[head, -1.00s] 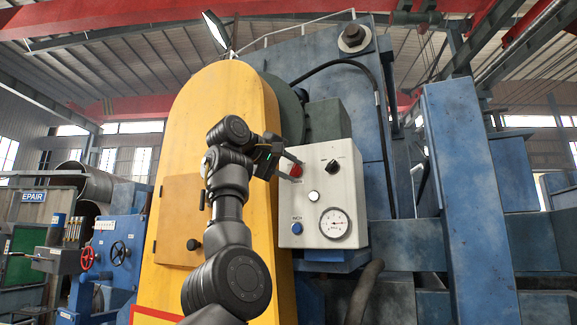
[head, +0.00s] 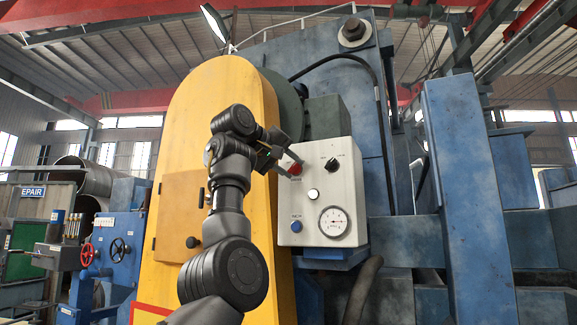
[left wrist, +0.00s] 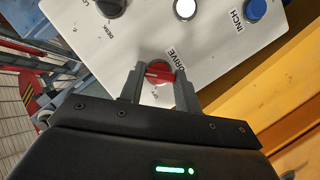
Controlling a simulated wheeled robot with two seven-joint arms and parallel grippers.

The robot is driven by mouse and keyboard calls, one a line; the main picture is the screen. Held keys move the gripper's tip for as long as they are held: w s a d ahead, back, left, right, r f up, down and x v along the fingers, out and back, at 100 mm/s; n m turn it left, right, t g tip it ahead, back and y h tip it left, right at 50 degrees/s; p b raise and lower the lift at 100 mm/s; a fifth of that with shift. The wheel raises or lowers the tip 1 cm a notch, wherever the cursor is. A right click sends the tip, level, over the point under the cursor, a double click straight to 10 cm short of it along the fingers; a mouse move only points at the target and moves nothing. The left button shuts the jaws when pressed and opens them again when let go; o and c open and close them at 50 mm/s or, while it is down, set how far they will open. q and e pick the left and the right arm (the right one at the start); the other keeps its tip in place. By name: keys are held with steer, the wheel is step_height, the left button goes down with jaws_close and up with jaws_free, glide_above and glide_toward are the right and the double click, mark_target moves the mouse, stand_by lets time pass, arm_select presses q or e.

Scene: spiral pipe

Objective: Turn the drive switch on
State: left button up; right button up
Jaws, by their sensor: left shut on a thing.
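The drive switch is a red rotary knob (left wrist: 157,74) labelled DRIVE on the white control panel (head: 338,190). In the head view the red knob (head: 295,168) shows at the panel's upper left, partly behind my gripper. My left gripper (head: 286,160) reaches it from the left. In the left wrist view the two fingers of my left gripper (left wrist: 158,88) stand on either side of the red knob and are shut on it. A pale line on the knob's face is visible. My right gripper is in neither view.
The panel also carries a black selector knob (head: 331,164), a white button (head: 313,194), a blue INCH button (head: 296,226) and a dial gauge (head: 333,221). A yellow guard (head: 215,100) stands close on the left. A blue post (head: 470,200) rises to the right.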

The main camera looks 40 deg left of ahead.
arm_select(q)
steer(key=shift+w+f, duration=0.15)
steer(key=shift+f, duration=0.1)
steer(key=o, duration=1)
steer(key=shift+r, duration=0.1)
steer(key=shift+s+r, duration=0.1)
steer(key=shift+s, duration=0.1)
steer(key=shift+s, duration=0.3)
steer(key=b+v, duration=0.3)
steer(key=v, duration=0.7)
